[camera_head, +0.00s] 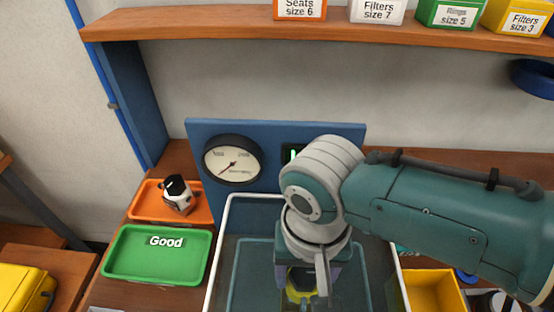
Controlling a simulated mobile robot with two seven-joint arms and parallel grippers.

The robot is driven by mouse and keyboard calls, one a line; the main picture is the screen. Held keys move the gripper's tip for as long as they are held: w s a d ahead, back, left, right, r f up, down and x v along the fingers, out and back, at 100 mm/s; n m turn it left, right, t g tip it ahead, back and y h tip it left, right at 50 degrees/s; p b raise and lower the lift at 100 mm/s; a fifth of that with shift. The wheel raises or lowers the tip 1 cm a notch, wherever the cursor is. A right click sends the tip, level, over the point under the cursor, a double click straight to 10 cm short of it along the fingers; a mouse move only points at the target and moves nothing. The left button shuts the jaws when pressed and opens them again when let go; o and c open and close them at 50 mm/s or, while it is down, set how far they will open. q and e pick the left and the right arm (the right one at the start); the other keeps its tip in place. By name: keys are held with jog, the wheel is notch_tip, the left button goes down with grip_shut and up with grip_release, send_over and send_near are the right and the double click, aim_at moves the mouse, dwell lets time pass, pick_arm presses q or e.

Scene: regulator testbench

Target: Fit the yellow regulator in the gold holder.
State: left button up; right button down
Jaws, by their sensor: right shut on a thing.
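My right gripper (306,274) points down over the clear, white-rimmed tank (222,246) in the lower middle of the head view. It is shut on the yellow regulator (300,292), which shows only as a small yellow and dark part below the gripper. Most of the regulator is hidden by the gripper and wrist. I cannot make out the gold holder, and I cannot tell whether the regulator touches anything below. My left gripper is not in view.
A gauge (234,160) sits on a blue panel (275,130) behind the tank. Left are an orange tray (142,208) holding a white and black part (178,196), and a green "Good" tray (155,270). A yellow bin (434,290) stands right. A shelf (200,22) with labelled bins runs above.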

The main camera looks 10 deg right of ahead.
jog(key=shift+f+b, duration=0.35)
jog(key=shift+f, duration=0.05)
jog(key=shift+f+b, duration=0.35)
jog(key=shift+f, duration=0.2)
dwell(0.6)
jog(key=shift+f, duration=0.15)
dwell(0.6)
jog(key=shift+c, duration=1)
grip_release()
jog(key=shift+o, duration=1)
